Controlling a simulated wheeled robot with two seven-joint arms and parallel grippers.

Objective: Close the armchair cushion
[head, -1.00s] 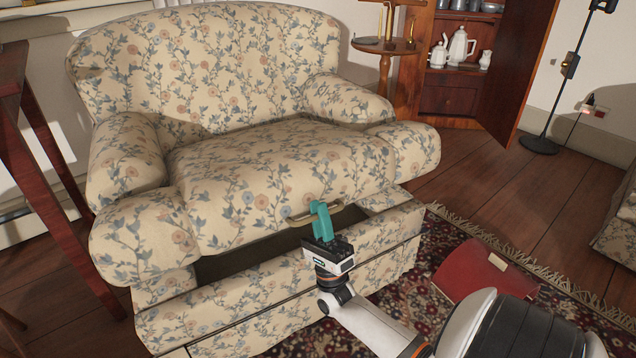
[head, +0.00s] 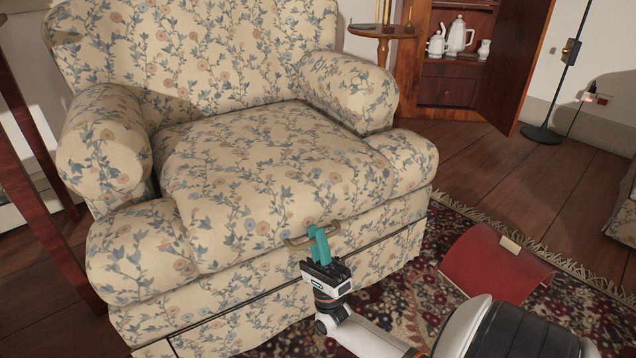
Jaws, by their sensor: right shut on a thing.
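The floral armchair cushion (head: 255,170) lies down on the armchair seat, its front edge against the chair's front panel (head: 225,308). No dark opening shows under it. A brass-coloured handle (head: 297,244) is on the cushion's front edge. My right gripper (head: 319,240), with teal fingers, is shut on the handle at its right part. The fingers hide some of the handle. My left gripper is not in view.
A dark wooden table (head: 40,150) stands close at the left. A red object (head: 495,265) lies on the patterned rug (head: 420,300) at the right. A round side table (head: 383,31) and an open cabinet (head: 450,85) stand behind.

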